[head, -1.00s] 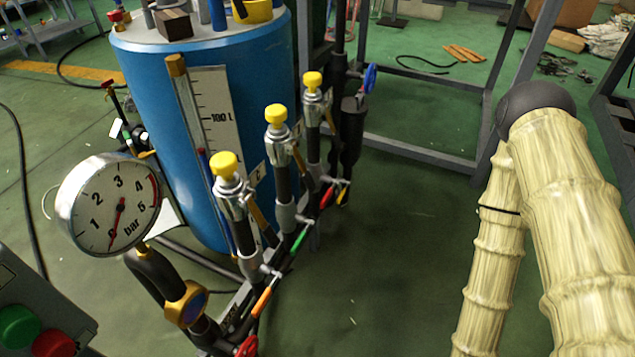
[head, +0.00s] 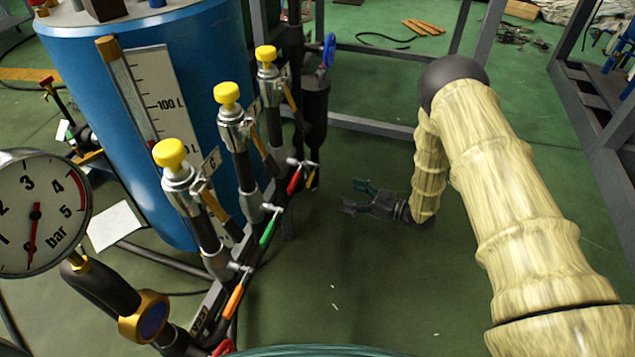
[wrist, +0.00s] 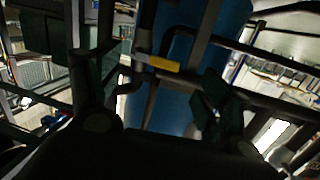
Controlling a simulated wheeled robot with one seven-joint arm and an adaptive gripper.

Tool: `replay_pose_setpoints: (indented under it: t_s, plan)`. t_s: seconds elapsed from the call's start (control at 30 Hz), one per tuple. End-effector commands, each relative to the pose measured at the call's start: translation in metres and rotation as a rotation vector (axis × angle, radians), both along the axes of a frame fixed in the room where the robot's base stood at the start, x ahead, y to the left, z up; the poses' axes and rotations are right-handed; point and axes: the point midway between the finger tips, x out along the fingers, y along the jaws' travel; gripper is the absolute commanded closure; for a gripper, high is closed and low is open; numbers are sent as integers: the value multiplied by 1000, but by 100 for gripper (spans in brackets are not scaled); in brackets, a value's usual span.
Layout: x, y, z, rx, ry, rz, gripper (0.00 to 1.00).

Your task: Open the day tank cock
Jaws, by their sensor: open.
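A blue tank (head: 185,100) with a level scale marked 100 L stands left of centre in the head view. No readable label shows which is the day tank cock. My gripper (head: 353,197) is open and empty, right of the red and yellow levers and apart from them. In the wrist view, a yellow handle (wrist: 158,63) shows between the open fingers, before the blue tank.
Several yellow-capped fittings (head: 171,154) top the pipes. A pressure gauge (head: 38,212) is at the left. A blue handwheel (head: 329,50) sits behind the pipes. Grey frame bars (head: 375,127) cross behind my gripper. The green floor (head: 380,290) around my arm is clear.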

Motion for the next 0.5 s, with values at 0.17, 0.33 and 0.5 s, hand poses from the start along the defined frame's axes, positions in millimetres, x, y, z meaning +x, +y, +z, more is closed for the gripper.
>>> replay_pose_setpoints:
  t_s: [0.17,0.33,0.5]
  plan:
    - [11,7,21,52,-76,144,21]
    - [14,15,25,66,-89,180,21]
    - [20,35,23,65,-88,179,21]
